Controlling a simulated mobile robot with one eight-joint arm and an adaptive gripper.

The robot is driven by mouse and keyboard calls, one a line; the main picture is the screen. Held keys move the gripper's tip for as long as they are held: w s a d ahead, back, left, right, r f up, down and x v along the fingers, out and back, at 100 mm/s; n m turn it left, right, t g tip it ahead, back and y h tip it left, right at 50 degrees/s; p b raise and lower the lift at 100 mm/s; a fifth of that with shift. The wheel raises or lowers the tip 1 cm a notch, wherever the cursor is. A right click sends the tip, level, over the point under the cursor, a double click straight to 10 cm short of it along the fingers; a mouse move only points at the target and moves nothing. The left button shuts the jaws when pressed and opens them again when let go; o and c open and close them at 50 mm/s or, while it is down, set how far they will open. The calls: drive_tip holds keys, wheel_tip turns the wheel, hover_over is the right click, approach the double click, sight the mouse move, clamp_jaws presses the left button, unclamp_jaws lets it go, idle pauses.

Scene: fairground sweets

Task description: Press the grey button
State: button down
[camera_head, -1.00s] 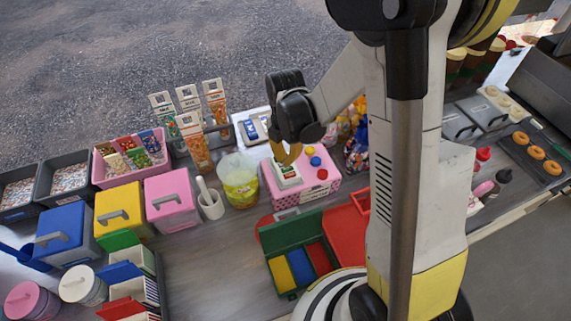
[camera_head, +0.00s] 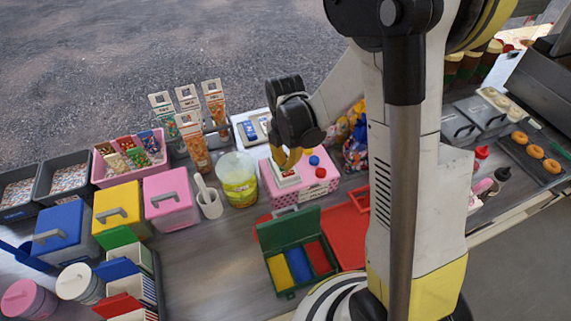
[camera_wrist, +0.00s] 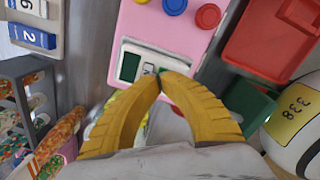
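A pink box (camera_head: 330,186) stands on the counter with a white panel (camera_head: 283,182) on its top. Beside the panel are a blue button (camera_head: 314,160) and a red button (camera_head: 321,172); a yellow button shows partly at the top edge of the wrist view. I cannot make out a grey button. In the wrist view the white panel (camera_wrist: 150,55) has a dark green part (camera_wrist: 130,67). My gripper (camera_head: 287,164) points down over the panel. Its yellow fingertips (camera_wrist: 160,77) meet with nothing seen between them, and they hide part of the panel. I cannot tell whether they touch it.
A yellow-green tub (camera_head: 238,182) and a white mortar with pestle (camera_head: 209,203) stand left of the pink box. An open green case (camera_head: 290,228) and a red tray (camera_head: 345,240) lie in front. Tall sweet tubes (camera_head: 196,155) stand behind at left.

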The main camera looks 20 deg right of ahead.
drive_tip(key=shift+s+f, duration=0.15)
drive_tip(key=shift+f, duration=0.7)
drive_tip(key=shift+r, duration=0.1)
wheel_tip(320, 180, up, 2)
drive_tip(key=shift+p, duration=0.65)
drive_tip(key=w+r+p, duration=0.2)
drive_tip(key=r, duration=0.1)
drive_tip(key=w+r+p, duration=0.1)
drive_tip(key=p, duration=0.1)
drive_tip(key=shift+r, duration=0.4)
drive_tip(key=shift+s+r, duration=0.15)
drive_tip(key=shift+r, duration=0.1)
drive_tip(key=shift+f, duration=0.15)
drive_tip(key=shift+s, duration=0.15)
